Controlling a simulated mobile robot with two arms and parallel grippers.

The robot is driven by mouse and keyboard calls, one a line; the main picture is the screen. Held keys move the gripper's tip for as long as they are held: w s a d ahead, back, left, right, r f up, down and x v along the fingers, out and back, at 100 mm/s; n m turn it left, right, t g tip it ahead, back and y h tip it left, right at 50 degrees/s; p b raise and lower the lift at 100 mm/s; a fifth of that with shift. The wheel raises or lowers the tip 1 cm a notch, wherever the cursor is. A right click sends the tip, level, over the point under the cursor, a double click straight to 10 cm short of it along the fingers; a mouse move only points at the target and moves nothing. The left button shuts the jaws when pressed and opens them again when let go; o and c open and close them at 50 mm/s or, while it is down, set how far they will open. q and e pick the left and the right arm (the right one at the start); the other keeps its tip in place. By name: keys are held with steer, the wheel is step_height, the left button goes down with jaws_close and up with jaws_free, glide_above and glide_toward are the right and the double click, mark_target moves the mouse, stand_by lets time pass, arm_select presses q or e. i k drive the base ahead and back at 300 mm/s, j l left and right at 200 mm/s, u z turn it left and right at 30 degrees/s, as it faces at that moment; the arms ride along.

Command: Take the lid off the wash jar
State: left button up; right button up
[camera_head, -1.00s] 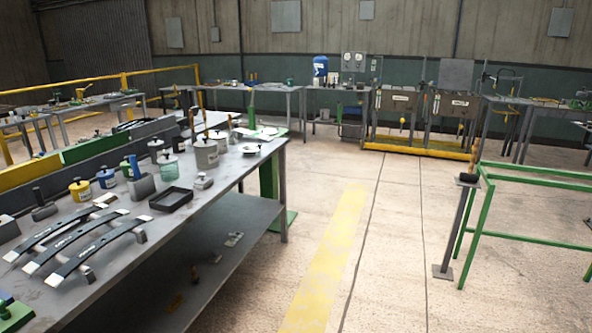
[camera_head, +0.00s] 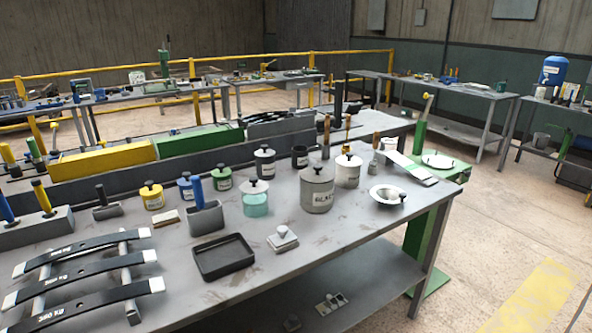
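Several lidded jars stand on the grey workbench (camera_head: 300,243). A clear jar with teal contents (camera_head: 256,205) has a pale lid with a dark knob (camera_head: 255,187) seated on it; I take it for the wash jar, though I read no label on it. To its right stand a larger grey lidded jar (camera_head: 317,193) with dark lettering I cannot read surely, and a white lidded jar (camera_head: 348,172). Small yellow, blue, green and dark lidded pots stand behind and to the left. Neither of my grippers is in view.
A black tray (camera_head: 223,258) and a small knobbed block (camera_head: 283,239) lie in front of the teal jar. A grey block with a blue handle (camera_head: 206,217) is at its left. Curved black springs (camera_head: 85,274) lie at front left. A white dish (camera_head: 387,197) is at right.

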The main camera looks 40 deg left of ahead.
mark_target(254, 186)
steer(key=i, duration=0.7)
steer(key=i+u, duration=0.15)
steer(key=i, duration=0.55)
steer(key=i+l, duration=0.2)
steer(key=i, duration=0.5)
steer(key=i+u, duration=0.15)
steer(key=u, duration=2.2)
